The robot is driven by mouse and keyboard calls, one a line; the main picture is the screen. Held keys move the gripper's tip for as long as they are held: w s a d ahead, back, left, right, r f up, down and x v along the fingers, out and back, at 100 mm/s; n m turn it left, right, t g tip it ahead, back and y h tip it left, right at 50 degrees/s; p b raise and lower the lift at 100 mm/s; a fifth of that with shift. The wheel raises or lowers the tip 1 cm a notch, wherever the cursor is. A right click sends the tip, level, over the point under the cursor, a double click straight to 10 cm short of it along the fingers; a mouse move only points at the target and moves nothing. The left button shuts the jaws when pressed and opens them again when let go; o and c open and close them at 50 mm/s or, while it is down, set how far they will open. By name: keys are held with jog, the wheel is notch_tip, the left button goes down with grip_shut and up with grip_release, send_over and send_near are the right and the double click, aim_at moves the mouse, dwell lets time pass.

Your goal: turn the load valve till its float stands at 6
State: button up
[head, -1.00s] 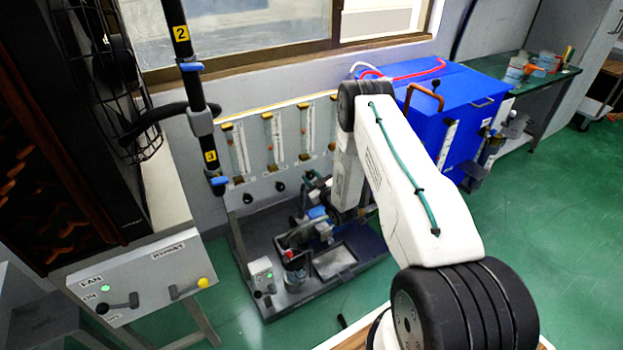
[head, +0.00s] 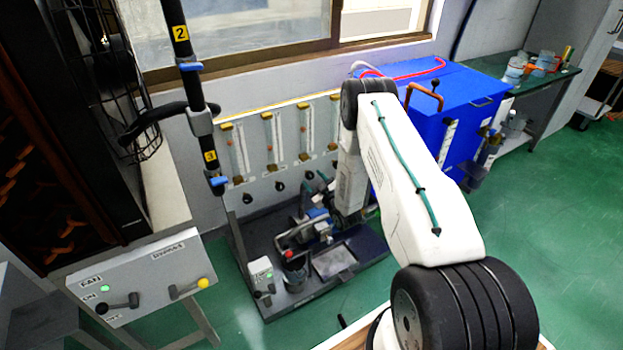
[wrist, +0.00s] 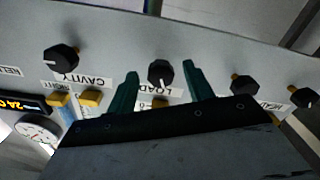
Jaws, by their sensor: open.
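The load valve is a black knob (wrist: 160,74) above a label reading LOAD, upside down in the wrist view. My gripper (wrist: 160,80) is open, its two green fingers either side of the knob in that view, with gaps on both sides. I cannot tell how far the fingertips reach along the knob. In the head view my gripper (head: 317,188) is at the lower part of the grey panel, right of centre. Tall flow tubes (head: 307,128) stand above the knobs. The load float's reading is too small to read.
The cavity knob (wrist: 61,58) and head knob (wrist: 244,84) flank the load knob, with another knob (wrist: 303,97) at the far right. A blue cabinet (head: 440,100) stands right of the panel.

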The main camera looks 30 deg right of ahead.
jog(key=s, duration=0.5)
jog(key=shift+s, duration=0.3)
